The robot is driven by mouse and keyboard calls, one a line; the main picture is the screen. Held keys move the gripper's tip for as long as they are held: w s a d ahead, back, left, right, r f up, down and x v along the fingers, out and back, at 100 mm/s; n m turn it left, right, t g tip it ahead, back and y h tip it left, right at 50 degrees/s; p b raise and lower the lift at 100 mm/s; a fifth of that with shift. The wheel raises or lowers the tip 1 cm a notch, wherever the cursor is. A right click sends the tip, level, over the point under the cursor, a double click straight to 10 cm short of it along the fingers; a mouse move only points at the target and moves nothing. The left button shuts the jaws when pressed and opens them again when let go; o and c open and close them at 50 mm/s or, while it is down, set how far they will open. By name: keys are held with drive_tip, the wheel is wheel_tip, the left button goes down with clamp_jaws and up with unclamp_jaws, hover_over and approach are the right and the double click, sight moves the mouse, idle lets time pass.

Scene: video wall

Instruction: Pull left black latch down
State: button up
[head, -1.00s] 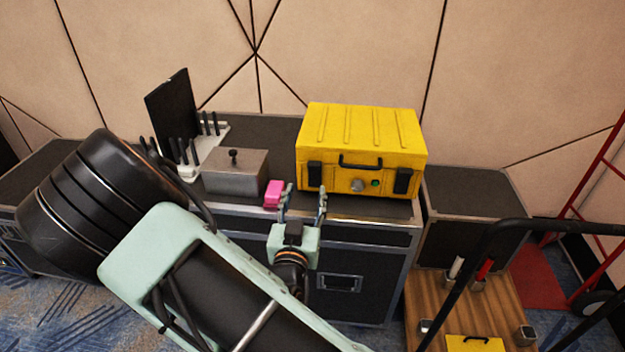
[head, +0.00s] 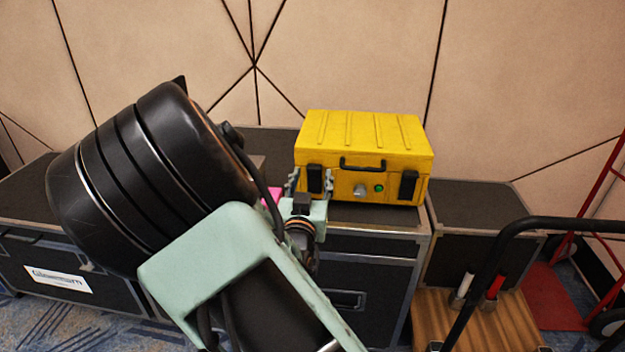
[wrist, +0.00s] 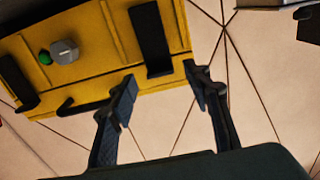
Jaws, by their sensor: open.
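The yellow case (head: 365,145) stands on a black road case, its front facing me. Its left black latch (head: 315,178) is upright on the front, left of the handle. The wrist view, turned upside down, shows this latch (wrist: 151,38) as the black bar on the right. My gripper (head: 310,184) is open in front of it. In the wrist view, the fingertips (wrist: 160,74) lie to either side of the latch's handle-side end, and nothing is held. I cannot tell whether a finger touches it. The right black latch (head: 408,186) is free.
The case also has a black handle (head: 362,163), a grey knob (head: 360,190) and a green button (head: 379,188). A pink block (head: 272,196) is mostly hidden behind my arm. A cart with a black rail (head: 490,255) stands at the right front.

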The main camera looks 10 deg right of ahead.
drive_tip(key=shift+x, duration=0.95)
drive_tip(key=shift+c, duration=0.3)
clamp_jaws()
